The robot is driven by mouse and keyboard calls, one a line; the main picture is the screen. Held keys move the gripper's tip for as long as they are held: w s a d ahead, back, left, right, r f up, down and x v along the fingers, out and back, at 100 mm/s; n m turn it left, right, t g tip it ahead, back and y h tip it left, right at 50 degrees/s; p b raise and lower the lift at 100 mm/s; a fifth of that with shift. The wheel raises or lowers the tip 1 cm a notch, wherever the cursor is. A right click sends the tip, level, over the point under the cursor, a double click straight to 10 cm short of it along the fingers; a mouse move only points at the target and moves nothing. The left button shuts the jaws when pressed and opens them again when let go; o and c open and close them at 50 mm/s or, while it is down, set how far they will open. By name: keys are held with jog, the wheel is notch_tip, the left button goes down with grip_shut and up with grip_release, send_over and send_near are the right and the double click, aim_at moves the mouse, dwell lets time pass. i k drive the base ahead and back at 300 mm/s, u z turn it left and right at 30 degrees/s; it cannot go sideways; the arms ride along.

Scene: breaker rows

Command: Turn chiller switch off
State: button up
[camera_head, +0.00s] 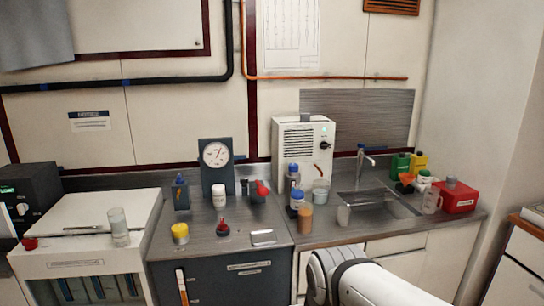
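A white vented box (298,150), which looks like the chiller, stands on the counter against the back wall, left of the sink. Its front carries a small lit green light and, below it, a dark knob or switch (324,145). The switch is too small to read its setting. A white and grey section of my arm enters at the bottom, right of centre. The end of my gripper does not show, so its state and distance to the switch are hidden.
Bottles with blue caps (293,178), a glass beaker (321,191) and a brown cup (305,219) stand in front of the box. A sink (375,208) with a tap is to its right. A gauge (217,160) stands to its left.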

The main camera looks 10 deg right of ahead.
aim_at(324, 145)
jog(key=k, duration=0.6)
jog(key=z, duration=0.65)
jog(key=i, duration=2.35)
jog(key=u, duration=0.3)
